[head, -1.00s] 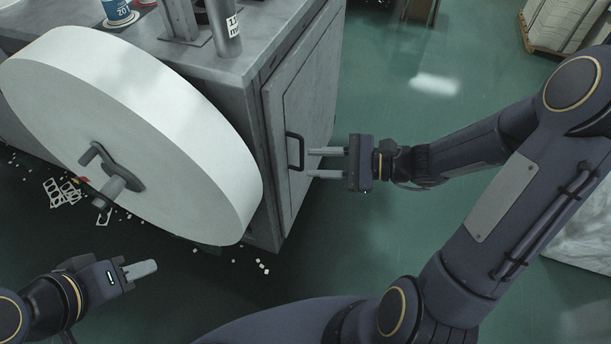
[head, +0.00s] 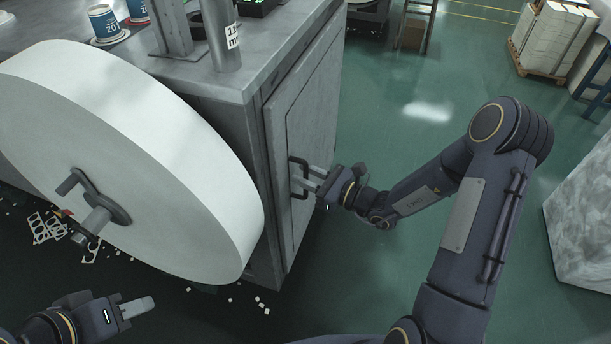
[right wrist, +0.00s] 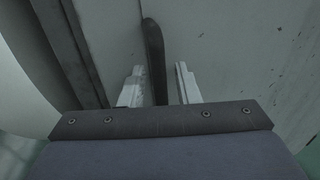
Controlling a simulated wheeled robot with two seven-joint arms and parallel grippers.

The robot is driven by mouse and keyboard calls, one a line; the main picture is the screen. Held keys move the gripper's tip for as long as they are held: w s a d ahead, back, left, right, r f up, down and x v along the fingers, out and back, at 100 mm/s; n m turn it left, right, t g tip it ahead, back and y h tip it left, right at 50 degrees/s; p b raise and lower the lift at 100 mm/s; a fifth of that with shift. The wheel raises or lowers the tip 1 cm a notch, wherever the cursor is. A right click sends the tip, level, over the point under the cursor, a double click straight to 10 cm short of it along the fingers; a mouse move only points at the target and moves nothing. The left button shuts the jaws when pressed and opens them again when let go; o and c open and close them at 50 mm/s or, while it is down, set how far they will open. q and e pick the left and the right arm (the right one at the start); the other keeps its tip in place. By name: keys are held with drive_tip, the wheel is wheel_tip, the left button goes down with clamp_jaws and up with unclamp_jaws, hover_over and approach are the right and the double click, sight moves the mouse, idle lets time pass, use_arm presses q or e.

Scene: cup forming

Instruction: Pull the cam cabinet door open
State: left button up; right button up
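The grey cam cabinet door (head: 312,110) is on the right side of the machine cabinet and looks shut. Its dark upright bar handle (head: 293,175) is near the door's left edge. My right gripper (head: 306,178) is at the handle. In the right wrist view, the handle (right wrist: 154,55) runs between the two separated fingers of my right gripper (right wrist: 160,85), with a gap visible to the right finger. Contact with the left finger cannot be told. My left gripper (head: 140,306) is low at the left, away from the door; its finger gap is hidden.
A big white paper roll (head: 130,150) stands left of the door, with a dark hub (head: 95,205). Cups (head: 103,22) stand on the cabinet top. Paper scraps (head: 45,228) lie on the floor. The green floor (head: 420,150) right of the door is open. A loaded pallet (head: 550,40) stands far right.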

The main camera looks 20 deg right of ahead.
drive_tip(key=shift+a, duration=0.1)
clamp_jaws()
idle(0.3)
